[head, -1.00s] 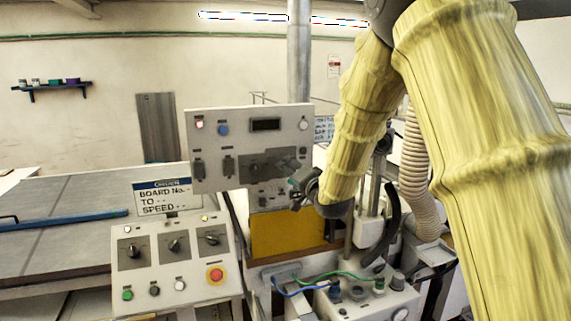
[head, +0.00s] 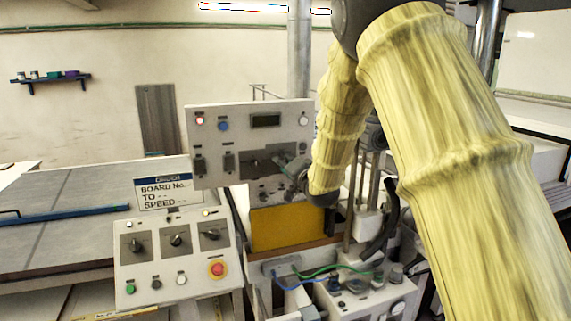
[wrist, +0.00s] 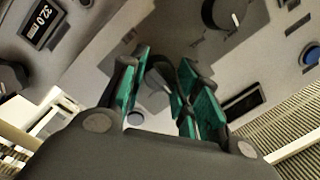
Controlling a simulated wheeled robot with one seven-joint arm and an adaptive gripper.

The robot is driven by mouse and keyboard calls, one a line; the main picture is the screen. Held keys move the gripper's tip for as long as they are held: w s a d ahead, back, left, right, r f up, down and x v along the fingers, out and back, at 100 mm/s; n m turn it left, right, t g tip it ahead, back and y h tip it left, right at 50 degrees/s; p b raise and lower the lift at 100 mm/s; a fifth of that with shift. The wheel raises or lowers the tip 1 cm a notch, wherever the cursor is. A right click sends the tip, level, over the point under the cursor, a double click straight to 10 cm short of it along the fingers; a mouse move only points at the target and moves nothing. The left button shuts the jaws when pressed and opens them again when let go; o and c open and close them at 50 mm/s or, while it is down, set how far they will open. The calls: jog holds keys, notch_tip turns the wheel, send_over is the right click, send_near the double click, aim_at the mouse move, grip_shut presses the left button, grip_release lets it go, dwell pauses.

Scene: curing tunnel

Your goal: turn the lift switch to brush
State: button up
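The upright grey control panel (head: 222,112) stands ahead in the head view and fills much of the wrist view (wrist: 105,55). My gripper (head: 292,168) is at its lower right part, in front of a dark switch plate (head: 254,160). In the wrist view my gripper (wrist: 163,68) has its green-padded fingers apart, with a dark switch knob (wrist: 159,76) between them. I cannot tell whether the pads touch it. Another round black knob (wrist: 222,12) with a white pointer shows above. The labels are too small to read, so I cannot tell which switch is the lift switch or its setting.
A lower sloped console (head: 197,262) with several knobs and a red stop button (head: 217,270) stands at front left. A yellow plate (head: 288,228) and a box with blue and green cables (head: 365,302) lie below my arm.

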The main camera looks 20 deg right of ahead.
jog(key=shift+c, duration=0.7)
jog(key=shift+f+b, duration=0.1)
jog(key=shift+b, duration=0.2)
jog(key=shift+n, duration=0.4)
jog(key=shift+n+g+h+b, duration=0.2)
jog(key=shift+n+h+b, duration=0.1)
jog(key=shift+n+b, duration=1.95)
jog(key=shift+n+g+h+b, duration=0.2)
jog(key=shift+n+h+b, duration=0.1)
jog(key=shift+n+b, duration=1.95)
jog(key=shift+n, duration=0.4)
